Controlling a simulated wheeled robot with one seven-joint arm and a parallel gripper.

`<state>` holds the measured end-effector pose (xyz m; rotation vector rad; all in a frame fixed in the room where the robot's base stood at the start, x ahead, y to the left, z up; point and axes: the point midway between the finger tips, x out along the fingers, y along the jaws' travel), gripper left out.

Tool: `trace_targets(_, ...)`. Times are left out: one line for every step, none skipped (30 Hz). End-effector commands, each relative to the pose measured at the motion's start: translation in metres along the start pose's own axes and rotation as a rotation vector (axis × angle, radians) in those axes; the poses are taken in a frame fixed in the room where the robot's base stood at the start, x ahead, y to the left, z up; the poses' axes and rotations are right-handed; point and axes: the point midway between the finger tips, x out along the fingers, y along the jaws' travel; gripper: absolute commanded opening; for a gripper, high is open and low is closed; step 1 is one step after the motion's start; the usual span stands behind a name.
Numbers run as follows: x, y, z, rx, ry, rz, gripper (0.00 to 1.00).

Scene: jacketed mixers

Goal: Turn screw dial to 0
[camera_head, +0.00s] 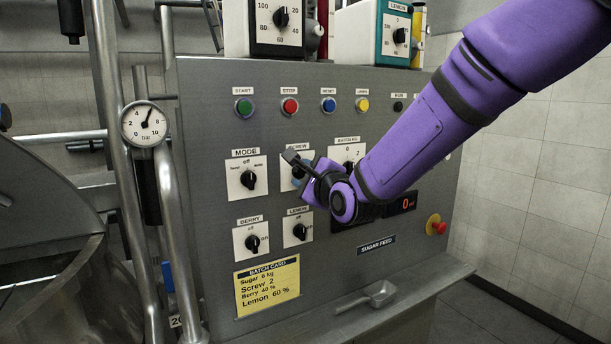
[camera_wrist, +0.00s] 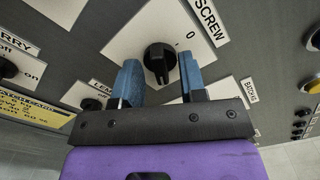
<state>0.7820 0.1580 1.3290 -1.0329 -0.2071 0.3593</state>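The screw dial (camera_wrist: 160,60) is a round black knob on a white plate under the SCREW label, seen in the wrist view. A "0" is printed to the upper right of the knob. My gripper (camera_wrist: 160,72) is open, with one blue finger on each side of the knob. A narrow gap seems to show on both sides; I cannot tell how far the fingertips reach along it. In the head view the screw dial (camera_head: 298,171) is mostly hidden behind my gripper (camera_head: 300,167), so its setting is unclear there.
Nearby are the mode dial (camera_head: 248,180), berry dial (camera_head: 252,243), lemon dial (camera_head: 299,231) and batches dial (camera_head: 348,165). Coloured buttons (camera_head: 290,106) run above. A yellow batch card (camera_head: 268,286) reads "Screw 2". A metal scoop (camera_head: 378,294) lies on the ledge below; a red stop button (camera_head: 437,227) is at right.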

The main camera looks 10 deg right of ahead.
Motion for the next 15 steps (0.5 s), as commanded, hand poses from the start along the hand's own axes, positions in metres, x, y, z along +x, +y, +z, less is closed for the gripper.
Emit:
trace_targets(0.0, 0.0, 0.0, 0.0, 0.0, 0.0, 0.38)
trace_targets(0.0, -0.0001, 0.0001, 0.0, 0.0, 0.0, 0.38)
trace_targets(-0.0001, -0.0001, 0.0001, 0.0, 0.0, 0.0, 0.38)
trace_targets(-0.0001, -0.0001, 0.0001, 0.0, 0.0, 0.0, 0.38)
trace_targets(-0.0001, -0.0001, 0.0001, 0.0, 0.0, 0.0, 0.36)
trace_targets(-0.0002, -0.0001, 0.0001, 0.0, 0.0, 0.0, 0.27)
trace_targets(-0.0002, -0.0001, 0.0001, 0.0, 0.0, 0.0, 0.2)
trace_targets(-0.0002, -0.0002, 0.0001, 0.0, 0.0, 0.0, 0.13)
trace_targets(-0.0002, -0.0001, 0.0002, 0.0, 0.0, 0.0, 0.04)
trace_targets(-0.0003, -0.0001, 0.0002, 0.0, 0.0, 0.0, 0.0)
trace_targets(-0.0003, -0.0001, 0.0002, 0.0, 0.0, 0.0, 0.0)
trace_targets(-0.0003, -0.0001, 0.0002, 0.0, 0.0, 0.0, 0.0)
trace_targets(-0.0003, -0.0001, 0.0002, 0.0, 0.0, 0.0, 0.0)
trace_targets(-0.0003, -0.0001, 0.0002, 0.0, 0.0, 0.0, 0.0)
trace_targets(-0.0003, -0.0001, 0.0002, -0.002, 0.0, 0.0, 0.0)
